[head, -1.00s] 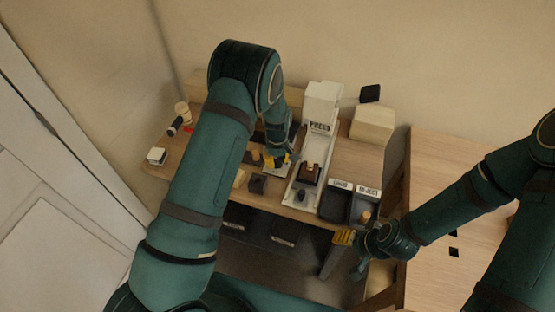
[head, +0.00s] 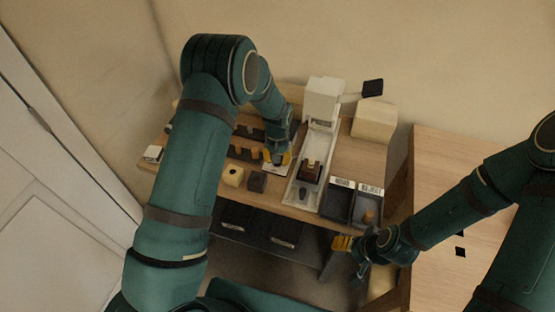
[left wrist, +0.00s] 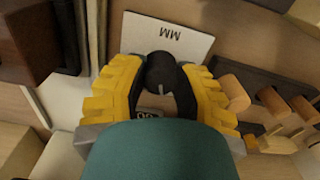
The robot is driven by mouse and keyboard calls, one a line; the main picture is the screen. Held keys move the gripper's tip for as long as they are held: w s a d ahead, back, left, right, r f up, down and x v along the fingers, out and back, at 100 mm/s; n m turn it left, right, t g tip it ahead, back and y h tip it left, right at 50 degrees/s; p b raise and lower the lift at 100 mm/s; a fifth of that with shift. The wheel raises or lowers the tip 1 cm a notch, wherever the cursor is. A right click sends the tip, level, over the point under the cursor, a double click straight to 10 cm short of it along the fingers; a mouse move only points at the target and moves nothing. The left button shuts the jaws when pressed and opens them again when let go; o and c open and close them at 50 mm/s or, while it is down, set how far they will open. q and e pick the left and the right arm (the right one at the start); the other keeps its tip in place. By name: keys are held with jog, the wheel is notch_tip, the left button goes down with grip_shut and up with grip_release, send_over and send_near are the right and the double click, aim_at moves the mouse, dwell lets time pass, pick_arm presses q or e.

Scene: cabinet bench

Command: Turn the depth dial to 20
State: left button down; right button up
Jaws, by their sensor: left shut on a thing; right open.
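The depth dial is a small black knob (left wrist: 160,72) on a white plate (left wrist: 180,36) marked MM, seen upside down in the left wrist view. My left gripper (left wrist: 160,88) is shut on the knob, with a yellow finger on each side of it. The dial's reading is mostly hidden by the gripper; part of a figure shows below the knob. In the head view the left gripper (head: 278,157) is over the plate (head: 275,170), left of the press (head: 323,100). My right gripper (head: 343,243) is open and empty in front of the bench's right end.
A dark block stands in the press's pale channel (head: 298,194). Two dark labelled bins (head: 337,203) are to its right, one holding a tan piece. Racks of pegs and small blocks (head: 233,176) lie left of the plate. A beige box (head: 374,118) is behind.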

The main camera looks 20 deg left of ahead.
pick_arm(q)
jog(key=shift+m+b, duration=0.5)
jog(key=shift+m, duration=1.4)
jog(key=c, duration=0.6)
grip_release()
jog(key=shift+c, duration=0.2)
notch_tip(320, 180, up, 12)
